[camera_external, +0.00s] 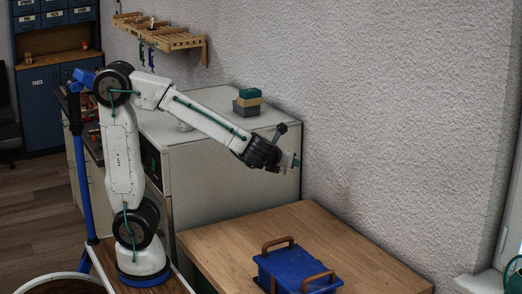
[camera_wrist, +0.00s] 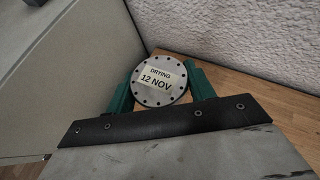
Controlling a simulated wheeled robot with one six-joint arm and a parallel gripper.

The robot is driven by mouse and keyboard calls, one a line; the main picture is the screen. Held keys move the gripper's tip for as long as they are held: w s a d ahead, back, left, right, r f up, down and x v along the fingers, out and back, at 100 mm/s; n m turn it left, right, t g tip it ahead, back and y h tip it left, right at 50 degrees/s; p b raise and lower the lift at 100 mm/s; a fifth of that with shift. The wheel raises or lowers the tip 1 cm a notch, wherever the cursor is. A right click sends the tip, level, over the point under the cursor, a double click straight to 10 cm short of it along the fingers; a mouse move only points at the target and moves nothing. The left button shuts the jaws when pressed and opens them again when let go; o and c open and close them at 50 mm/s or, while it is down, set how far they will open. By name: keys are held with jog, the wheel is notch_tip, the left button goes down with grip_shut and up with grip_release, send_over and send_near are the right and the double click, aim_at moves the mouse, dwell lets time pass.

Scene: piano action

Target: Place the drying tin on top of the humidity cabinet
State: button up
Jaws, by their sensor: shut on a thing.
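The drying tin (camera_wrist: 160,72) is round and grey, with bolt-like dots around its lid and a label reading "DRYING 12 NOV". My gripper (camera_wrist: 160,82) is shut on it, one green finger on each side. In the external view my gripper (camera_external: 290,160) is at the right end of the arm, in the air beside the right side of the pale cabinet, which looks like the humidity cabinet (camera_external: 225,170); the tin is hard to make out there. The cabinet also shows at the left in the wrist view (camera_wrist: 75,65).
A stack of small boxes (camera_external: 248,103) stands on the cabinet's back right, and a small white item is near my arm. Part of the top is free. A wooden table (camera_external: 225,242) with a blue crate (camera_external: 295,268) stands in front; a textured wall rises behind.

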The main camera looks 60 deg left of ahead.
notch_tip(320, 180, up, 14)
jog(key=s+a+n+g+y, duration=0.2)
jog(key=s+a+n+g, duration=0.1)
jog(key=a, duration=0.7)
jog(key=s+a+n+g+y, duration=0.1)
jog(key=s+a+n+g, duration=0.15)
jog(key=a, duration=0.75)
jog(key=s+a+n+g+y, duration=0.2)
jog(key=s+a+n+g, duration=0.15)
jog(key=a, duration=0.65)
jog(key=s+a+n+g+h, duration=0.1)
jog(key=s+a+n+g, duration=0.5)
jog(key=s, duration=0.5)
jog(key=s+a+n+g+h, duration=0.1)
jog(key=s+a+n+g, duration=0.15)
jog(key=s+a, duration=0.65)
send_over(169, 121)
jog(key=shift+n+t, duration=0.25)
notch_tip(169, 121, down, 7)
jog(key=shift+a+f, duration=0.1)
jog(key=shift+a, duration=0.05)
jog(key=shift+f, duration=1.75)
